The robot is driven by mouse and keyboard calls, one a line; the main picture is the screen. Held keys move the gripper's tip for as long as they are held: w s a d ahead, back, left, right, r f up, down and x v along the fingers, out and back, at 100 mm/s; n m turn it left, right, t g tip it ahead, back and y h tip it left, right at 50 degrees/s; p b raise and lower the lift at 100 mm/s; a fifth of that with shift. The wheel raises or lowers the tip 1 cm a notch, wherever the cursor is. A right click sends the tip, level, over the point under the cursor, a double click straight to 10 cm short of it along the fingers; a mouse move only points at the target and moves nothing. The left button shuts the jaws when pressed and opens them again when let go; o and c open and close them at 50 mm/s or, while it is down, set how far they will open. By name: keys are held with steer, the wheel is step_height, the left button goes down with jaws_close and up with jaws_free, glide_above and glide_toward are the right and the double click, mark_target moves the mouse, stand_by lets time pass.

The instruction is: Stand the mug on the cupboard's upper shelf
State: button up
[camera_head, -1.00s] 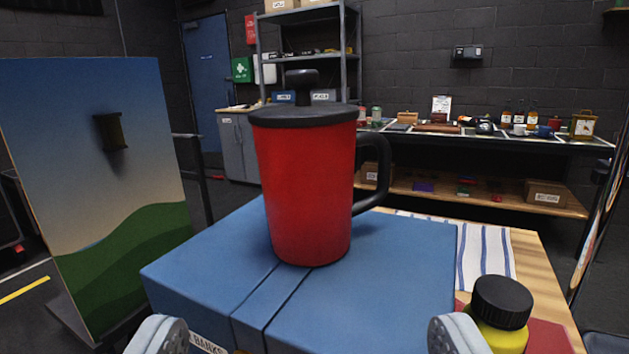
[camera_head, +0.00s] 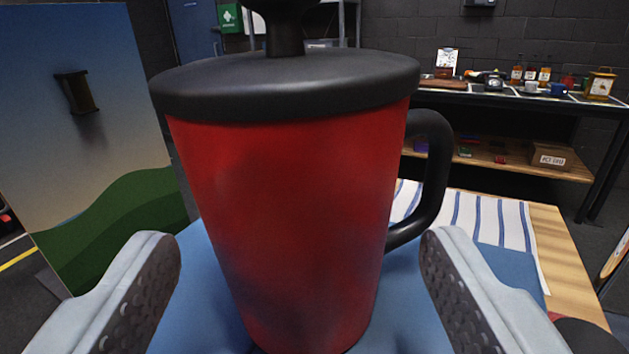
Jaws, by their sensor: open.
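A red mug (camera_head: 295,220) with a black lid, a black knob on top and a black handle (camera_head: 432,180) on its right side stands upright on a blue box (camera_head: 200,320). My gripper (camera_head: 305,265) is open, with one finger on each side of the mug's lower body. Gaps show between both fingers and the mug in the picture. The mug's base is partly cut off by the lower frame edge. I see no cupboard that I can identify with an upper shelf for the mug.
A striped cloth (camera_head: 470,215) lies on a wooden table (camera_head: 570,250) to the right. A painted panel (camera_head: 90,150) stands at the left. A long bench (camera_head: 500,100) with several small items is at the back right. A dark round object (camera_head: 582,336) is at the lower right edge.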

steer(key=shift+w+a+r, duration=0.15)
steer(key=shift+w, duration=0.95)
steer(key=shift+w+a+r, duration=0.1)
steer(key=shift+w+r, duration=0.05)
steer(key=shift+w, duration=0.9)
steer(key=shift+c, duration=0.4)
steer(key=c, duration=0.9)
steer(key=shift+o, duration=0.2)
steer(key=shift+r, duration=5)
